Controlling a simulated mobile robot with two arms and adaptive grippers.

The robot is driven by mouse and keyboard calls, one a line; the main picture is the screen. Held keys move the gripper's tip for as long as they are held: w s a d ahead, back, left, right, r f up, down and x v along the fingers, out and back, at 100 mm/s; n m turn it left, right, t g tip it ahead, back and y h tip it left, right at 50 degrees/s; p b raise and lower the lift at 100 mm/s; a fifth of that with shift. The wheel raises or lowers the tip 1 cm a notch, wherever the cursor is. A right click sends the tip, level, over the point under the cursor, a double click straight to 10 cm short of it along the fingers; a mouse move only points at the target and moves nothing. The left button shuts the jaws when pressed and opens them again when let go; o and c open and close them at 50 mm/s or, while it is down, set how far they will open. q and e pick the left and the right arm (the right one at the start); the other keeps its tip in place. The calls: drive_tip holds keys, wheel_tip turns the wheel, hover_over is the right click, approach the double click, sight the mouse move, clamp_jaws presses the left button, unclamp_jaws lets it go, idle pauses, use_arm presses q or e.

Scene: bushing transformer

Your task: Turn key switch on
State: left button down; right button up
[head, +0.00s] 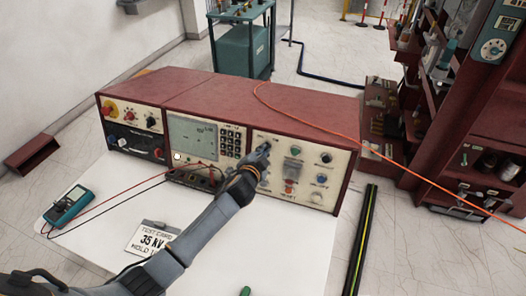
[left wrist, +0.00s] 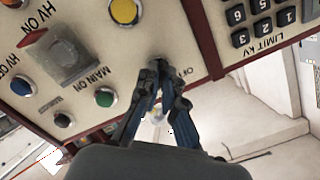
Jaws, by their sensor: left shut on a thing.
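The key switch sits on the cream right-hand panel (head: 325,163) of the red test console (head: 240,96). My left gripper (head: 264,150) reaches it from the front, and its fingers hide most of the switch in the head view. In the left wrist view the left gripper's fingertips (left wrist: 158,72) are closed together against the panel at the key switch, beside a partly visible "OFF" label. The key itself is hidden between the fingers, so its turn angle cannot be told. My right gripper is not in view.
Close to the fingers are a yellow button (left wrist: 124,11), a green button (left wrist: 105,97) and a clear-covered switch (left wrist: 66,52). A keypad (left wrist: 265,22) is on the adjoining panel. A multimeter (head: 68,205) and a test card (head: 152,238) lie on the white tabletop (head: 290,240).

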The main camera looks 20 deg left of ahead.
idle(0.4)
use_arm(q)
drive_tip(key=c, duration=1.5)
unclamp_jaws()
drive_tip(key=v, duration=1.2)
drive_tip(key=shift+f, duration=0.1)
